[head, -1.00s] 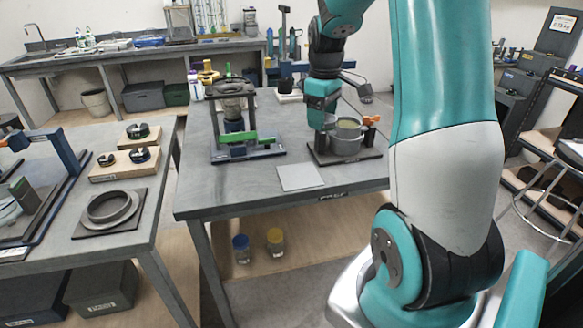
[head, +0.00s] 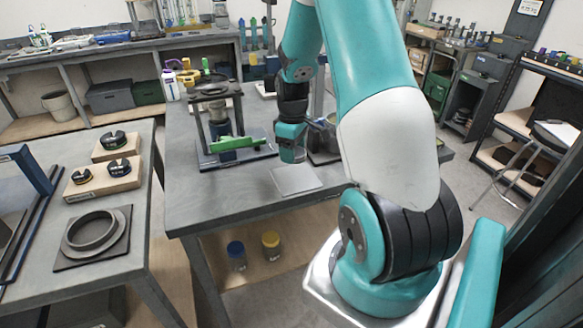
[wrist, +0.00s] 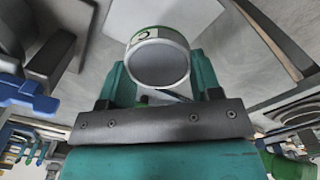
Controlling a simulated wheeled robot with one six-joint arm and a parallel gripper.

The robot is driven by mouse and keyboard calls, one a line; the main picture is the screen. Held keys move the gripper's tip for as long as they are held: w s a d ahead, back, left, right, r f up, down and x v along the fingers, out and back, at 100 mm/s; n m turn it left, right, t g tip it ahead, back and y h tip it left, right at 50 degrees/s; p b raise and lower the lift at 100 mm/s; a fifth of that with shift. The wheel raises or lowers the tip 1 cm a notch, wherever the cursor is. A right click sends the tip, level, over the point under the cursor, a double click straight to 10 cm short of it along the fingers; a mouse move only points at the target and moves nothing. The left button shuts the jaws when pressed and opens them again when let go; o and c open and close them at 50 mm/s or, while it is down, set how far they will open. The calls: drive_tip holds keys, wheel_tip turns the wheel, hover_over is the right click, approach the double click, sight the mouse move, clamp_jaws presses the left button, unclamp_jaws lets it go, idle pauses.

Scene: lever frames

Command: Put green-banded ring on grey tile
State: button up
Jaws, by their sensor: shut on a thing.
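My gripper (head: 291,153) hangs over the dark grey table, just above the back part of the grey tile (head: 297,180). In the wrist view its two teal fingers are shut on the green-banded ring (wrist: 158,62), a short pale cylinder with a green edge and a small marked label. The ring is held clear of the surface below. In the head view the ring is hidden or too small to make out at the fingertips. The tile is a flat light square near the table's front edge, with its front part bare.
A dark frame with a green bar (head: 234,144) stands close left of my gripper. A metal pot on a dark base (head: 322,158) is just right, partly hidden by my arm. A side table at left holds a large grey ring (head: 95,229) and wooden blocks (head: 104,178).

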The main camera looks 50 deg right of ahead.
sight(292, 177)
wheel_tip(292, 177, down, 7)
drive_tip(key=shift+r, duration=0.15)
drive_tip(key=shift+a, duration=0.1)
drive_tip(key=o, duration=1)
drive_tip(key=shift+o, duration=0.2)
wheel_tip(292, 177, up, 12)
drive_tip(key=b, duration=0.1)
